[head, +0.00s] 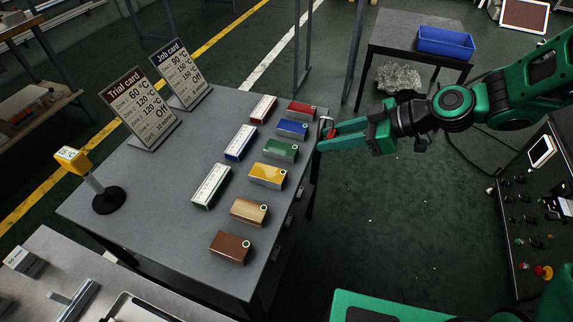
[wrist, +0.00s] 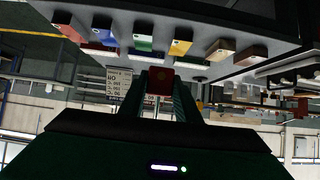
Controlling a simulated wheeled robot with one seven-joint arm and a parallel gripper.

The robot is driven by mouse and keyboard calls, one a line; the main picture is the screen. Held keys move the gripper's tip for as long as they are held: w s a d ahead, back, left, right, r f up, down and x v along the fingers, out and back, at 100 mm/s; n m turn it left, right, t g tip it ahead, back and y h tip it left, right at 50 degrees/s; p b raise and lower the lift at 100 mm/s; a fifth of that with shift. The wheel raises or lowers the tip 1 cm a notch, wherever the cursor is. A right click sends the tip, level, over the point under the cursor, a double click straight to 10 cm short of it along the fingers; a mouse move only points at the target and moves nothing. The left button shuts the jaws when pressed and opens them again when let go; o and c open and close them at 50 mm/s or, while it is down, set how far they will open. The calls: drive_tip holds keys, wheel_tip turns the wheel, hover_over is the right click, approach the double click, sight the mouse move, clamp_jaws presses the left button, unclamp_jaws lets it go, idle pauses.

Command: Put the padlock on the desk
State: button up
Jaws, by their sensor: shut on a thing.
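My green gripper (head: 330,138) is shut on a small red padlock (head: 331,132), whose pale shackle sticks up beside the fingertips. The fingers hide most of the padlock in the head view. In the wrist view the red padlock body (wrist: 160,80) sits between the two fingers of the gripper (wrist: 160,92). The grey desk (head: 165,215) fills the left and middle of the head view. The gripper and padlock are at the desk's right edge, near the red block; I cannot tell whether they touch it.
Several coloured blocks (head: 268,175) stand along the desk's right side, with white-topped boxes (head: 211,186) beside them. Two card stands (head: 140,108) and a yellow device on a post (head: 72,160) stand at left. A control panel (head: 530,215) is at right. The desk's middle has bare room.

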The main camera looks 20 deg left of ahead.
drive_tip(key=shift+s+a+f, duration=0.15)
drive_tip(key=shift+a+f, duration=1.45)
drive_tip(key=shift+f, duration=0.05)
drive_tip(key=shift+s+a+f, duration=0.2)
drive_tip(key=shift+a+f, duration=1.35)
drive_tip(key=shift+f, duration=0.05)
drive_tip(key=shift+s+a+f, duration=0.15)
drive_tip(key=shift+a+f, duration=1.45)
drive_tip(key=shift+f, duration=0.05)
drive_tip(key=shift+f, duration=0.45)
drive_tip(key=o, duration=0.9)
drive_tip(key=shift+f, duration=0.15)
drive_tip(key=shift+r, duration=0.45)
drive_tip(key=v, duration=1.2)
drive_tip(key=shift+r, duration=0.2)
drive_tip(key=shift+d, duration=0.15)
